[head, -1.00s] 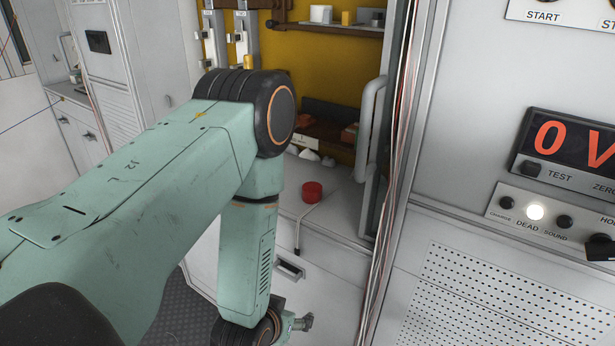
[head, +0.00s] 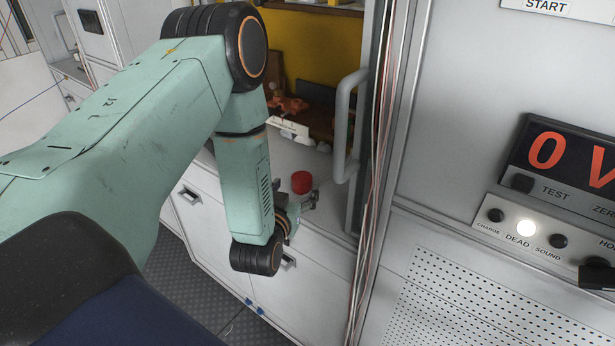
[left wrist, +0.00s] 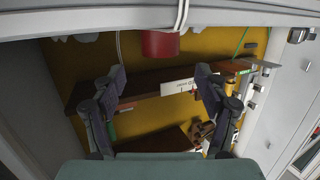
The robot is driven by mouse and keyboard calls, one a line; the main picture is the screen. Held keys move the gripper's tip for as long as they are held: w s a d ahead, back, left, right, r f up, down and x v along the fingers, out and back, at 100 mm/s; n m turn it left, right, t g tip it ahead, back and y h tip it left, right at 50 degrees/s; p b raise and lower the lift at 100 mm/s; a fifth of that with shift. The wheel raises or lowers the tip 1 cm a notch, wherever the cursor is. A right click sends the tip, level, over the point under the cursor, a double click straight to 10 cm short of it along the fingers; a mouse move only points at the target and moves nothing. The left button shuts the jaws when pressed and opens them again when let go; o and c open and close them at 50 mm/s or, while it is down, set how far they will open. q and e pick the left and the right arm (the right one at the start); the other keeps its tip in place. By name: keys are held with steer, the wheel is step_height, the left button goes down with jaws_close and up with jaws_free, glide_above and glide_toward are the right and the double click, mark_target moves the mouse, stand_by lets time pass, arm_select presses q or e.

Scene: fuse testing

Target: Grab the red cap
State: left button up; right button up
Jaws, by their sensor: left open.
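The red cap (head: 301,182) is a short red cylinder on the light worktop of the alcove, near its front edge. It also shows at the top of the left wrist view (left wrist: 160,44), partly cut by a pale band crossing there. My left gripper (head: 308,202) is just in front of the cap and slightly below it in the head view, by the worktop edge. In the left wrist view its two fingers (left wrist: 160,76) are spread wide with nothing between them. The cap appears beyond the fingertips, not gripped. My right gripper is not in view.
A grey vertical handle (head: 345,125) and a bundle of hanging wires (head: 377,170) stand right of the cap. Small white items (head: 289,128) lie behind it. A drawer front (head: 320,265) is below. A panel with a red display (head: 570,155) is at the right.

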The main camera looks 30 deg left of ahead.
mark_target(303, 184)
arm_select(q)
steer(key=shift+w+a+f, duration=0.25)
steer(key=shift+w+a, duration=0.05)
steer(key=shift+a, duration=0.25)
steer(key=shift+w+a+f, duration=0.25)
steer(key=shift+w+a, duration=0.05)
steer(key=shift+a, duration=0.25)
steer(key=shift+w+f, duration=0.15)
steer(key=shift+w, duration=0.2)
steer(key=w, duration=0.1)
steer(key=w+d, duration=0.1)
steer(key=w, duration=0.1)
steer(key=shift+w+d+f, duration=0.15)
steer(key=shift+d+f, duration=0.05)
steer(key=shift+f, duration=0.1)
steer(key=shift+w+a+f, duration=0.3)
steer(key=shift+w+a, duration=0.2)
steer(key=shift+a, duration=0.5)
steer(key=shift+d, duration=0.2)
steer(key=shift+w+d+r, duration=0.15)
steer(key=shift+d, duration=0.3)
steer(key=shift+c, duration=1.4)
steer(key=shift+a, duration=0.5)
steer(key=c, duration=0.6)
steer(key=shift+d, duration=0.35)
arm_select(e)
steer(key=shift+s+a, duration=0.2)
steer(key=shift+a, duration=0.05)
